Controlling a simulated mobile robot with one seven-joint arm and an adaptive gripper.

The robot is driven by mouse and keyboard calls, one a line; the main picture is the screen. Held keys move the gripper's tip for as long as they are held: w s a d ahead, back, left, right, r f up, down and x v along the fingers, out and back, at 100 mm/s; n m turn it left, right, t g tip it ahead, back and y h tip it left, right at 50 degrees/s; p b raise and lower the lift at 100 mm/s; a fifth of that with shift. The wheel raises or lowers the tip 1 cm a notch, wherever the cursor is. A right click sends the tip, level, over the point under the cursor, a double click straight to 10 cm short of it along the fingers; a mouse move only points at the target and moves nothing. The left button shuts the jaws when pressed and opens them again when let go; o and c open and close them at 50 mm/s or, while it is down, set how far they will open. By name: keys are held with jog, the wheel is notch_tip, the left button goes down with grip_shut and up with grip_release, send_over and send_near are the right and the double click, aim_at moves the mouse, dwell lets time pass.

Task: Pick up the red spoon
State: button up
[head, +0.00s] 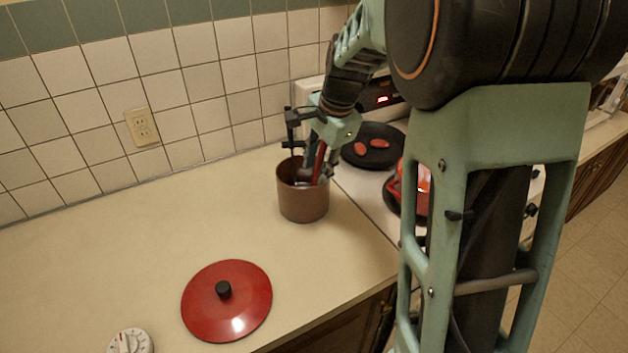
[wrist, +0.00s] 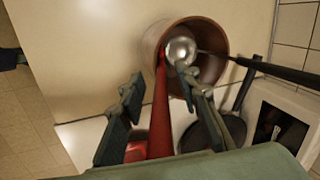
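A red spoon (wrist: 161,112) stands in a brown pot (head: 304,204), its long handle slanting up out of the rim. The pot also shows in the wrist view (wrist: 221,38). My gripper (wrist: 160,78) is open, with one finger on each side of the red handle. Gaps show between the handle and both fingers in the wrist view. In the head view my gripper (head: 322,165) is just over the pot's right side and partly hides the spoon (head: 319,160). The spoon's lower end is hidden in the pot.
A silver ladle (wrist: 181,48) with a dark handle shares the pot. A red lid (head: 243,301) and a white timer (head: 130,342) lie on the counter. A dark pan (head: 374,144) with red pieces and a red pot (head: 424,200) sit on the stove at right. Tiled wall behind.

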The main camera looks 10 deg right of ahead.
jog(key=shift+c, duration=0.7)
grip_shut()
jog(key=shift+r, duration=0.15)
